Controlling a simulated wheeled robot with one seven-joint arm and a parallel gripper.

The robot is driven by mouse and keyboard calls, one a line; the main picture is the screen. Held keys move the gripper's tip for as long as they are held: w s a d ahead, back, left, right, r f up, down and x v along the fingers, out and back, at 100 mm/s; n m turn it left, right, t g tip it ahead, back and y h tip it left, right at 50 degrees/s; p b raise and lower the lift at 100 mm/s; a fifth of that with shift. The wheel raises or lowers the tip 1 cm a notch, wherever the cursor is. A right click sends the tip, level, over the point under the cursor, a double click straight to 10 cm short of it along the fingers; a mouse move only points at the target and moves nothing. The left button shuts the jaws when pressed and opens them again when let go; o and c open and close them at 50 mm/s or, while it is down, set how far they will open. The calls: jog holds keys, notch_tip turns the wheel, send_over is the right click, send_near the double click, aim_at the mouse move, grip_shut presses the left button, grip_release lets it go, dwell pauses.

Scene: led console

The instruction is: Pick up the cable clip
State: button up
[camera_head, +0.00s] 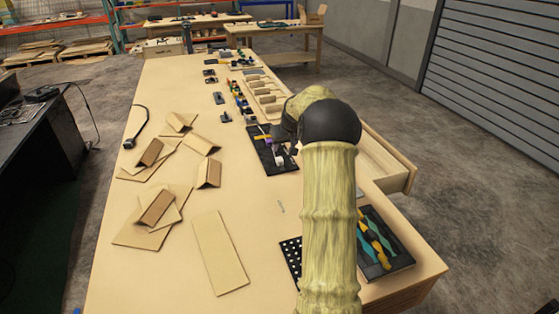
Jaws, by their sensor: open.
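My arm reaches forward over the long wooden table (180,85). My gripper (286,150) is at its far end, small and dark, low over a black tray (262,155). It is open. A white piece (279,160) and a purple piece (267,141) show at the tray, close to the gripper. I cannot tell whether the gripper touches either one. I cannot make out for sure which thing is the cable clip. A small thin grey-green item (281,207) lies alone on the bare table nearer to me. My arm hides part of the table.
Folded cardboard pieces (153,207) lie on the left, with a flat cardboard sheet (219,252) nearer. A tool tray (381,243) and a black perforated plate (291,257) flank my arm. Wooden bins (266,98) and small parts stand beyond the gripper. An open drawer (398,170) juts out right.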

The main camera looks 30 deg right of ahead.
aim_at(280, 159)
jog(key=shift+p+x, duration=0.55)
jog(key=shift+x, duration=2.2)
jog(key=shift+p+x, duration=1.1)
jog(key=shift+x, duration=1.55)
jog(key=shift+c, duration=0.5)
grip_shut()
